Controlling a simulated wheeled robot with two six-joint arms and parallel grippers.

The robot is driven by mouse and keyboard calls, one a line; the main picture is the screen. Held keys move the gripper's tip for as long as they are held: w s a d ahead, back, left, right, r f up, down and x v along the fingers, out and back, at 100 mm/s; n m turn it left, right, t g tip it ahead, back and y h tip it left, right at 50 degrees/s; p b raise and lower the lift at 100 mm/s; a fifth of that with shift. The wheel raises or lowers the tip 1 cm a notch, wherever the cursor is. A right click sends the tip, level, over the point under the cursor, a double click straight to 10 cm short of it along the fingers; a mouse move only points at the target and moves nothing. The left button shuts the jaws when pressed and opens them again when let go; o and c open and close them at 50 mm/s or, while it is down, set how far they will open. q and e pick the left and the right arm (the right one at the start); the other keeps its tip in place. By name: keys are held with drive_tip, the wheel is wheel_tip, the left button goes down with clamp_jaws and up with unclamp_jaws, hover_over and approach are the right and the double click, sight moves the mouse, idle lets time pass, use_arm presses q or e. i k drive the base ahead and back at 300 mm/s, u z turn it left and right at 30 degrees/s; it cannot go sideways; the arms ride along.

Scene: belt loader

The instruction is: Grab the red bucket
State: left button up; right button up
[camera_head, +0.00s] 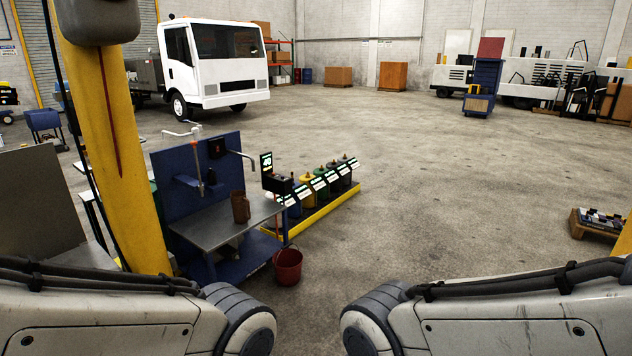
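The red bucket (288,267) stands upright on the concrete floor, at the front right corner of a blue workbench. It is open at the top and looks empty. A brown-red jug (240,207) stands on the metal top of that bench. Parts of my two arms fill the lower left and lower right of the head view. Neither gripper shows. The bucket stands apart from both arms, beyond them in the picture.
The blue bench (268,210) has a tall back panel with fittings. Several coloured containers stand on a yellow-edged tray (325,213) to its right. A yellow post (115,140) rises at left. A white truck (212,65) stands behind.

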sight(287, 262)
drive_tip(key=z, duration=0.15)
drive_tip(key=i, duration=2.35)
drive_tip(key=u, duration=0.3)
drive_tip(key=i, duration=2.1)
drive_tip(key=u, duration=0.4)
